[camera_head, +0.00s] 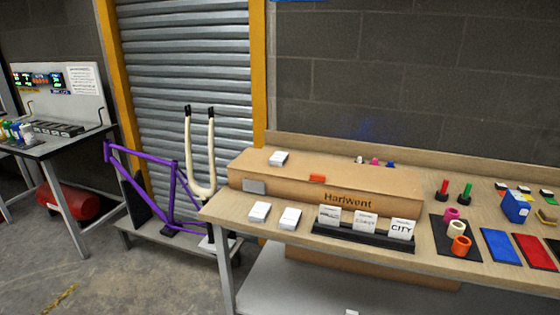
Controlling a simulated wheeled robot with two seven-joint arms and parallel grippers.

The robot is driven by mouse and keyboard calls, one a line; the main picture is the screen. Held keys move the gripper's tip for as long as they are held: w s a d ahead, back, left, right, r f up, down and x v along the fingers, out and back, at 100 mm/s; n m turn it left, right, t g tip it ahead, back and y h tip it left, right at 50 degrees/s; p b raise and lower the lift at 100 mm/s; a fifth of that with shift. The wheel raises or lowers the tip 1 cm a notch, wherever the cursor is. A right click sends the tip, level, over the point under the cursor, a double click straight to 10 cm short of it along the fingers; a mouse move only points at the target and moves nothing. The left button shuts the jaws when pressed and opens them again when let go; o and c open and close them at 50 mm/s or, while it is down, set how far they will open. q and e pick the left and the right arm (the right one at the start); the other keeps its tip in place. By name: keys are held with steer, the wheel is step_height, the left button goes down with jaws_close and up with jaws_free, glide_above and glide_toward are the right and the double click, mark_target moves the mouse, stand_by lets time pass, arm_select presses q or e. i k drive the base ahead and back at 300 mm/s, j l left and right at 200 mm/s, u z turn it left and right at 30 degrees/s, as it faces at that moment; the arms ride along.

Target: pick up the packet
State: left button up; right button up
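I cannot tell for certain which thing is the packet. Two small white packet-like blocks lie side by side at the left end of the wooden bench: the left white block (260,211) and the right white block (290,218). Another white block (278,158) lies on top of the long cardboard box marked "Hariwont" (335,190). A small blue box (515,207) with a pale label stands at the right of the bench. Neither of my grippers shows in the head view.
A black rack (363,243) with three white cards stands at the bench's front edge. A dark mat (446,248) with coloured rings, a blue panel (501,246) and a red panel (532,250) lie to the right. A purple bike frame (172,190) stands left of the bench.

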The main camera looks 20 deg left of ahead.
mark_target(278, 159)
steer(key=i+j+u, duration=0.35)
steer(key=i+j, duration=0.15)
steer(key=j, duration=0.2)
steer(key=i+j+u, duration=0.35)
steer(key=i+j, duration=0.2)
steer(key=i+j+u, duration=0.15)
steer(key=i, duration=0.35)
steer(key=i+j+u, duration=0.1)
steer(key=i, duration=0.35)
